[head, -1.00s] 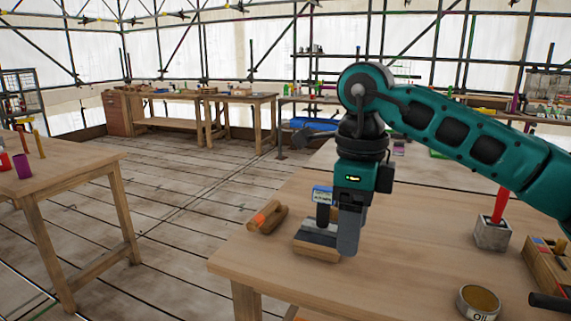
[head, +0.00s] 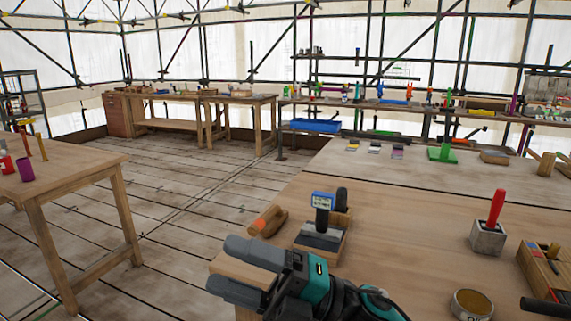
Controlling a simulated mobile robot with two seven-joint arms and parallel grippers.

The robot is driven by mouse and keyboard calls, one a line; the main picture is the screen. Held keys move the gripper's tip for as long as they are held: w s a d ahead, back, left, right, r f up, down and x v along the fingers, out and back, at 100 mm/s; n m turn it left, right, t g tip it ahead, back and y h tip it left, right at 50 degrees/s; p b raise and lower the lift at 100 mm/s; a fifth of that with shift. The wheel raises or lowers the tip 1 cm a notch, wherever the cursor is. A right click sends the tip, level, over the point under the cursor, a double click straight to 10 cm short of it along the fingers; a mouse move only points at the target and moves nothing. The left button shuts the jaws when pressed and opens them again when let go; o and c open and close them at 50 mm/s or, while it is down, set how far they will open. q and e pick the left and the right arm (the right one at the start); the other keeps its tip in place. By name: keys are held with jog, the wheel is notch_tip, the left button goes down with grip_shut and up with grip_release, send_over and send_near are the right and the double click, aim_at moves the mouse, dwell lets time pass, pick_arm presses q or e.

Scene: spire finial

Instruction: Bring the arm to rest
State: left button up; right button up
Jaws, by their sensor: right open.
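My right gripper (head: 230,268) is low in the head view, at the near left corner of the wooden workbench (head: 400,225). Its two grey fingers point left and stand apart, with nothing held between them; the bench corner shows in the gap. The teal and black wrist runs off the bottom edge, and most of the arm is out of view. My left gripper is not in view.
Just beyond the gripper are a wooden block with grey plates (head: 319,238), a blue-labelled black piece (head: 324,205) and a wooden tool (head: 268,221). A red-handled tool (head: 496,208), a round tin (head: 471,304) and a wooden tray (head: 546,270) stand right. The bench middle is clear.

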jog(key=w+d+f+m+t+h+p, duration=0.1)
jog(key=w+d+f+m+t+h, duration=0.1)
jog(key=d+f+m+t+h, duration=0.85)
jog(key=w+d+f+m+t+h, duration=0.25)
jog(key=f+m+t, duration=0.35)
jog(key=m, duration=1)
jog(key=s+d+f+m+g+h, duration=0.2)
jog(key=s+d+f+m+h, duration=0.2)
jog(key=s+f, duration=0.3)
jog(key=s+d+f+m+g+h, duration=0.3)
jog(key=s+d+f, duration=0.3)
jog(key=f, duration=0.4)
jog(key=shift+s+d+f+m+g+h+p, duration=0.25)
jog(key=shift+s+d+m+g+h+p, duration=0.15)
jog(key=shift+s, duration=0.2)
